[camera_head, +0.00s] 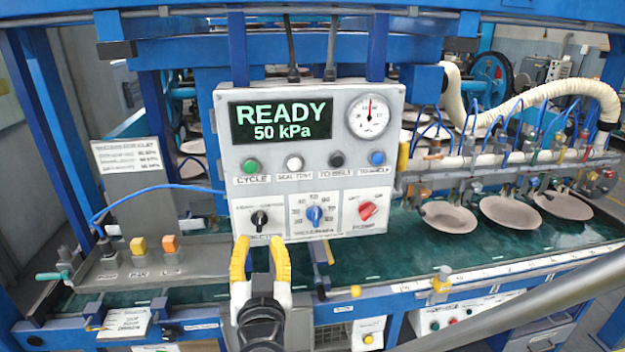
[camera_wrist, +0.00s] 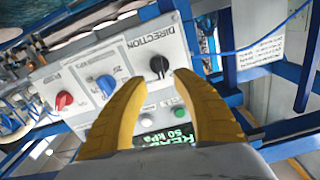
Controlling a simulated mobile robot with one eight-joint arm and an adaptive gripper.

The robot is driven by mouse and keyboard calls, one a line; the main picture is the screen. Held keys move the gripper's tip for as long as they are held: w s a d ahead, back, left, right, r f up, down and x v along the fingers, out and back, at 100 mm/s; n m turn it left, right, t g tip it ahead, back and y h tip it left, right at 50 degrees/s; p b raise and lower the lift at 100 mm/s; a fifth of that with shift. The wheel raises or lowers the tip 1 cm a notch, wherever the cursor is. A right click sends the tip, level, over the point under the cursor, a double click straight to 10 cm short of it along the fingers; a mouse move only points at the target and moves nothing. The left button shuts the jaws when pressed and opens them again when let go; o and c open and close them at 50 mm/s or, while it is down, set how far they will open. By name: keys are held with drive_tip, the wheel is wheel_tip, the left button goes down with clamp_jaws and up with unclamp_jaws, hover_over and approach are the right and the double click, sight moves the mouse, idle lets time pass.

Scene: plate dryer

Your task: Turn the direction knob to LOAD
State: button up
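The black direction knob (camera_head: 260,219) is at the lower left of the white control panel (camera_head: 360,172). Its labels are too small to read in the head view. In the wrist view, which shows the panel roughly upside down, the knob (camera_wrist: 159,65) is under the word DIRECTION. My gripper (camera_head: 261,243) has yellow fingers and is just below the knob in the head view. In the wrist view my gripper (camera_wrist: 159,80) is open, with the knob just beyond the gap between the fingertips. I see no clear contact, and the gap holds nothing.
The panel's display (camera_head: 283,120) reads READY, 50 kPa. A blue knob (camera_head: 314,214) and a red switch (camera_head: 367,211) sit right of the direction knob. Several push buttons are above. A blue hose (camera_head: 150,190) crosses at left. Plates (camera_head: 510,212) lie on the right.

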sight(260, 225)
drive_tip(key=b+x, duration=0.1)
drive_tip(key=x, duration=0.6)
drive_tip(key=shift+w, duration=0.15)
clamp_jaws()
